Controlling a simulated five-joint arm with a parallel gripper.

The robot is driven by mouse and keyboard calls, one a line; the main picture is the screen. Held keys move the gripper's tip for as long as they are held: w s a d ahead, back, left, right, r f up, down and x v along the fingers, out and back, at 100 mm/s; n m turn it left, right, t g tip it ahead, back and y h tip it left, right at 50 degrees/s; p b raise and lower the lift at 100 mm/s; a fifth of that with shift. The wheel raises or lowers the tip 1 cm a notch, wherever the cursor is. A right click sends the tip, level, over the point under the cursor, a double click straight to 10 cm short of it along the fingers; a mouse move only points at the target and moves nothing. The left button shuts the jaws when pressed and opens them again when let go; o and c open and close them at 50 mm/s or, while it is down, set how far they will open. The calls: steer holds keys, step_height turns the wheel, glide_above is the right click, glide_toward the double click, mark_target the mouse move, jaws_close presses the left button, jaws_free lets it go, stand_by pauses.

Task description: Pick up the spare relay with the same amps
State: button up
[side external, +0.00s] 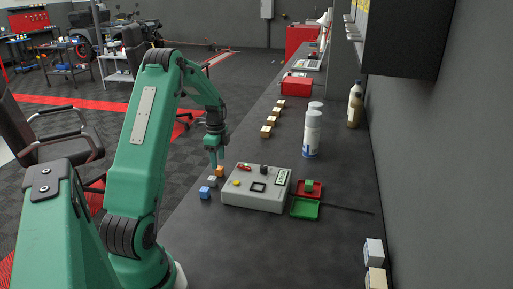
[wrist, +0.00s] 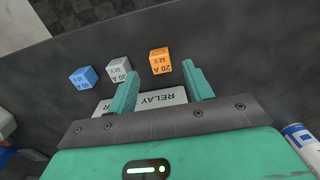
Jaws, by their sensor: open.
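Three small relays stand in a row on the dark bench. In the wrist view they are an orange one (wrist: 160,61) marked 20 A 12 V, a grey one (wrist: 119,69) that seems to read 30 A, and a blue one (wrist: 83,77) that seems to read 40 A. My gripper (side external: 213,160) is open and empty above the row, close to the orange relay (side external: 220,171). A grey box (side external: 237,200), lettered RELAY in the wrist view, sits right of the row. A small green block (side external: 308,186) lies in a red tray (side external: 318,191); its marking is unreadable.
A green tray (side external: 305,209) lies in front of the red tray, with a thin dark rod beside it. White spray cans (side external: 312,135) and a row of tan blocks (side external: 272,120) stand farther back. The near bench is clear up to the boxes (side external: 374,252) by the wall.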

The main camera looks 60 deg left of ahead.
mark_target(219, 167)
steer(key=shift+f, duration=2)
steer(key=shift+c, duration=0.2)
steer(key=c, duration=1)
